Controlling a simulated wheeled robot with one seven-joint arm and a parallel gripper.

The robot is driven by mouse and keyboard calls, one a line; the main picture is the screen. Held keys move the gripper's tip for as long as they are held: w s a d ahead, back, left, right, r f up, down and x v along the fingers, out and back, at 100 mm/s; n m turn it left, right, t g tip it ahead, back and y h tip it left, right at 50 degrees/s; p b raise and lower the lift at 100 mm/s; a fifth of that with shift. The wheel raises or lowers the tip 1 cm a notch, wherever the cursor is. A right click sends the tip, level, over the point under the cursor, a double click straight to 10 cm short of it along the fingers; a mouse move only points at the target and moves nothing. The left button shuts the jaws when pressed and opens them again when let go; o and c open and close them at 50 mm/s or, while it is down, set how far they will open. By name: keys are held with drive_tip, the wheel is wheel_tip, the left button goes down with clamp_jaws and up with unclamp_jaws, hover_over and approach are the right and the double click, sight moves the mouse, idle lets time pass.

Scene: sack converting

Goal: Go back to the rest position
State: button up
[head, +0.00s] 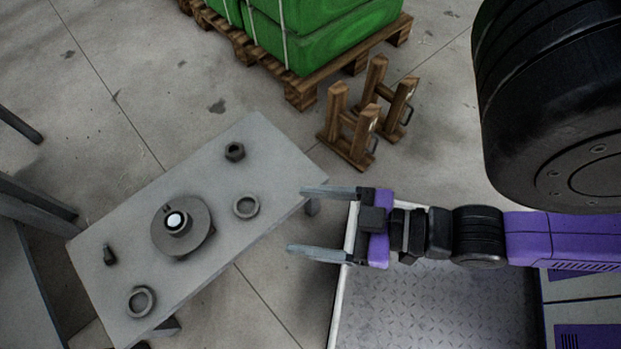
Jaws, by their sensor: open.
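My gripper (305,220) is open, with its two grey fingers pointing left and nothing between them. It is at the right side of a grey table (262,150), with the fingertips near the table's right edge. My purple and black arm reaches in from the right of the head view. How high the fingers are above the floor and table is hard to tell.
The table holds a round flanged part (197,240), two rings (246,207) (140,301), a nut (234,151) and a small dark piece (109,254). Wooden stands (337,110) and a pallet (301,93) with green sacks (325,40) stand behind.

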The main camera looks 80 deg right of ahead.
wheel_tip(320, 180, up, 30)
drive_tip(key=p, duration=2.9)
drive_tip(key=shift+f+p, duration=0.25)
drive_tip(key=shift+p, duration=0.05)
